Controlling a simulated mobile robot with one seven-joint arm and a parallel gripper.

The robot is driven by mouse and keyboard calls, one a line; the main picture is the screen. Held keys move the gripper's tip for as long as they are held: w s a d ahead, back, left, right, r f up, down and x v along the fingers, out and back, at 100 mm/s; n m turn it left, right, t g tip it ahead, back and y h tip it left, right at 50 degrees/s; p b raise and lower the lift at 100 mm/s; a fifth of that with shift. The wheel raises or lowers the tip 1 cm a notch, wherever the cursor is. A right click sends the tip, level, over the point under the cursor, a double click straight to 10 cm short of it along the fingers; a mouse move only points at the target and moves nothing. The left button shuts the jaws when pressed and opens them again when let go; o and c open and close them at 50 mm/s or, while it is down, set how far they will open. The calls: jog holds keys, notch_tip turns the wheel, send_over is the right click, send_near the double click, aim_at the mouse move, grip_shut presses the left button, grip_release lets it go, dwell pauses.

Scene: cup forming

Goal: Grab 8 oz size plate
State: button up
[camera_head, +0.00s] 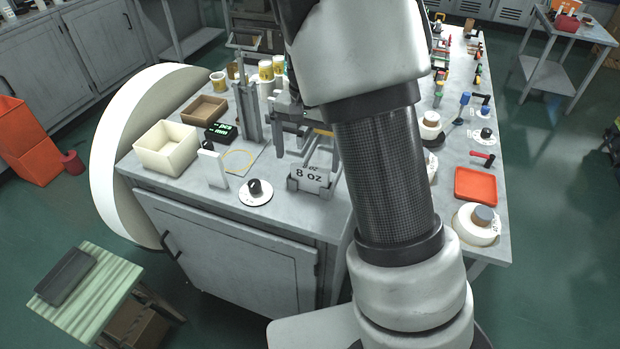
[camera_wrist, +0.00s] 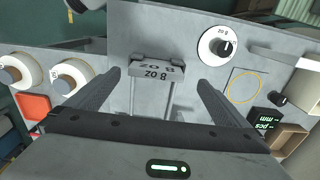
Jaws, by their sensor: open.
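The 8 oz size plate (camera_head: 312,177) is a small grey piece with "8 OZ" lettering, held in a grey fixture near the front edge of the workbench. In the wrist view the plate (camera_wrist: 157,72) appears upside down, with its lettering on two faces. My gripper (camera_wrist: 158,80) is open, its two dark fingers spread left and right of the plate in that view. The plate lies beyond the fingertips, and nothing is between the fingers but bench and two thin rails. In the head view my arm hides part of the bench.
A white dial (camera_head: 256,191) with a black knob sits left of the plate. A cream bin (camera_head: 165,148), a brown tray (camera_head: 204,109) and a black digital display (camera_head: 221,132) stand farther left. An orange tray (camera_head: 476,186) and white rolls (camera_head: 476,224) lie right of my arm.

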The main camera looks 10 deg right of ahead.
aim_at(310, 167)
jog(key=shift+s+d+f, duration=0.1)
jog(key=shift+d+f, duration=0.05)
jog(key=shift+f, duration=1.25)
jog(key=shift+s+d+f, duration=0.1)
jog(key=shift+d+f, duration=0.05)
jog(key=shift+f, duration=1.2)
jog(key=c, duration=1.2)
